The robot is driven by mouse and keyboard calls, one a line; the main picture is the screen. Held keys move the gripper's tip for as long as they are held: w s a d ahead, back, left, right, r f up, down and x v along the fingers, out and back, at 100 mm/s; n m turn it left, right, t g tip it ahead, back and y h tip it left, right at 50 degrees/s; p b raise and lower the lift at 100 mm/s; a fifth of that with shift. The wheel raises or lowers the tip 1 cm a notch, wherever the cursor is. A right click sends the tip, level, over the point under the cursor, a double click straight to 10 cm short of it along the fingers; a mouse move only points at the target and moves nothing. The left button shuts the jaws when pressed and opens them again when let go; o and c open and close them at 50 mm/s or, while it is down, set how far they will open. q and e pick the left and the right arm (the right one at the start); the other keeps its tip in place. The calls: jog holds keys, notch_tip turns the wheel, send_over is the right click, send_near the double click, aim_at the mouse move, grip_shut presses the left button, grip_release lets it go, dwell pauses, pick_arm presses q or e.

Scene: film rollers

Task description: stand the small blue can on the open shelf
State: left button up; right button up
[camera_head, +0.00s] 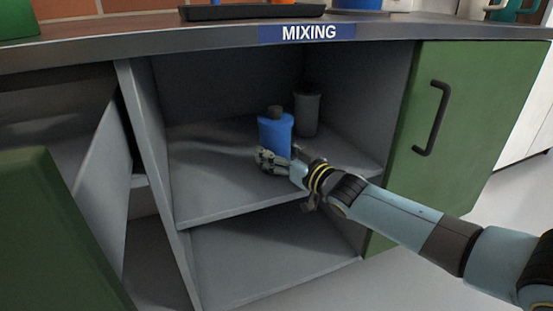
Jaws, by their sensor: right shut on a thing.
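The small blue can (276,134) with a dark cap is upright inside the open shelf (215,195), over its upper board. My right gripper (268,160) reaches in from the right and is shut on the can low on its body. The fingers hide the can's lower end, so I cannot tell whether it touches the board. My left gripper is not in view.
A dark grey can (307,112) stands behind the blue can to the right. A green door (460,120) with a black handle is right of the shelf. The worktop (150,49) with a MIXING label (308,32) runs above. The board's left part is clear.

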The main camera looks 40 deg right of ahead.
dwell(0.3)
jog(key=shift+f, duration=0.2)
jog(key=o, duration=1.6)
jog(key=shift+s, duration=0.1)
